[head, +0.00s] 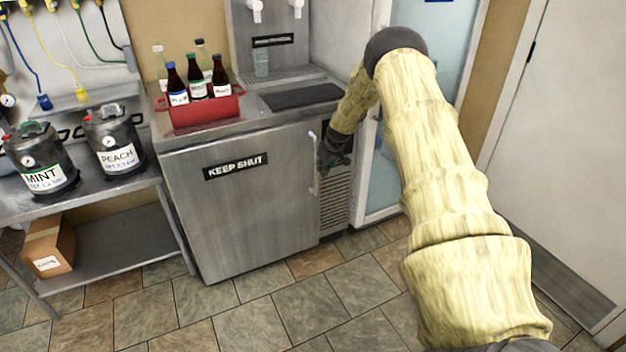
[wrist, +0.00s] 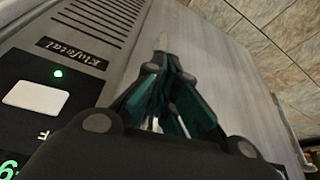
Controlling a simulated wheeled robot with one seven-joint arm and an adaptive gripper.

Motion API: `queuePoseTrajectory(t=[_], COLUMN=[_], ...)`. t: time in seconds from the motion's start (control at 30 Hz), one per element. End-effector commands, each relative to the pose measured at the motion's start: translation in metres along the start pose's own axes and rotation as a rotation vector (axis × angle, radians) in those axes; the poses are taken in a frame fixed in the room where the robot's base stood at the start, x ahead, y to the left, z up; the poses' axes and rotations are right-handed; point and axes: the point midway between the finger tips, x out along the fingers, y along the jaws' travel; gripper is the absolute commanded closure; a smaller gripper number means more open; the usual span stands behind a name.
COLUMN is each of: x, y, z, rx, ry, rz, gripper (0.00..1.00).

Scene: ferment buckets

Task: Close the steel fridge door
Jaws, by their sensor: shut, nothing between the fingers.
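The steel fridge door (head: 240,205) carries a black "KEEP SHUT" label and a vertical bar handle (head: 314,162) near its right edge. In the head view the door looks flush with the cabinet front; a small gap cannot be ruled out. The door face also shows in the wrist view (wrist: 205,60), beyond the fingers. My gripper (head: 328,168) is shut and empty, beside the handle at the door's right edge. In the wrist view its fingertips (wrist: 160,45) point along the steel front. Whether they touch the door or handle cannot be told.
A vented panel (head: 335,203) lies right of the door. A red bottle crate (head: 205,110) stands on the counter. Mint (head: 40,160) and peach (head: 115,140) kegs stand on a left-hand shelf. A glass-fronted cabinet (head: 385,185) is behind my arm. The tiled floor in front is clear.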

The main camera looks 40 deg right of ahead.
Motion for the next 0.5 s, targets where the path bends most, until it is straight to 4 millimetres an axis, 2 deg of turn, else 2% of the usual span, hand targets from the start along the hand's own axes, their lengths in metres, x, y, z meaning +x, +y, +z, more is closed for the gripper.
queuePoseTrajectory(t=[0.2,0.5], x=[0.001,0.000], y=[0.014,0.012], z=[-0.005,-0.014], rx=[-0.009,-0.016], ry=[0.004,0.013], rz=[-0.002,-0.002], gripper=[1.00,1.00])
